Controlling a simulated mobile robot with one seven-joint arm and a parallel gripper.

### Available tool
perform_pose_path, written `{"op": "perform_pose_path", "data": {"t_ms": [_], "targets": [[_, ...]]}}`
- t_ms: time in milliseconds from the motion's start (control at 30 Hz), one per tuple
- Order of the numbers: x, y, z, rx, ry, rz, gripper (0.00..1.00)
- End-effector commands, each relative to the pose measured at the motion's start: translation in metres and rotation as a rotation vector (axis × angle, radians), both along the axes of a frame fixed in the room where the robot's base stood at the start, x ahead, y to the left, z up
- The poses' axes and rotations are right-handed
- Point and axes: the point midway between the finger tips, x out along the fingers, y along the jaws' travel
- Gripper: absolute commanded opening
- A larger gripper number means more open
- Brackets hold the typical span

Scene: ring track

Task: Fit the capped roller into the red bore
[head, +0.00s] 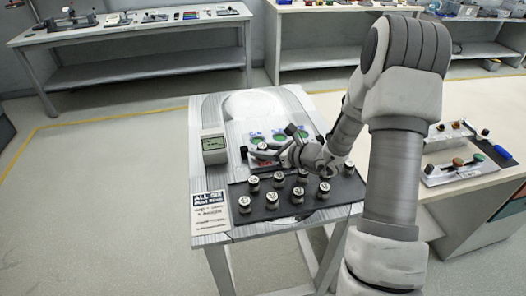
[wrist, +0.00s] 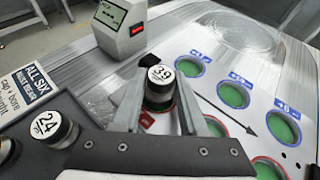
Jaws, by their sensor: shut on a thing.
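My gripper (wrist: 160,98) is shut on a dark roller with a white cap (wrist: 160,76) that seems to read 39. The held roller is upright between the two fingers, and its lower end is largely hidden. In the wrist view, red-ringed bores with green insides (wrist: 267,168) lie at the lower right, partly cut off. Blue-ringed bores (wrist: 233,95) lie in a row above them, right of the roller. In the head view my gripper (head: 268,152) is over the table between the black mat and the bores; the red rings are hard to make out there.
Several capped rollers (head: 272,199) stand on the black mat (head: 262,212) at the front. A grey display box (head: 214,149) and a printed card (head: 209,213) sit on the left side. A side table (head: 470,180) with fixtures is at the right. Open floor lies left.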

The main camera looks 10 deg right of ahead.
Motion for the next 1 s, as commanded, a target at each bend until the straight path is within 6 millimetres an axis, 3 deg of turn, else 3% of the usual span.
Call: {"op": "perform_pose_path", "data": {"t_ms": [367, 400, 567, 1000], "targets": [[0.0004, -0.0002, -0.0055, -0.001, -0.003, 0.001, 0.0], [0.0002, -0.0002, -0.0058, -0.001, -0.002, 0.001, 0.44], [0.0002, -0.0002, -0.0046, -0.001, -0.002, 0.001, 0.72], [-0.0027, -0.0036, 0.0019, -0.002, -0.002, -0.002, 0.72]]}}
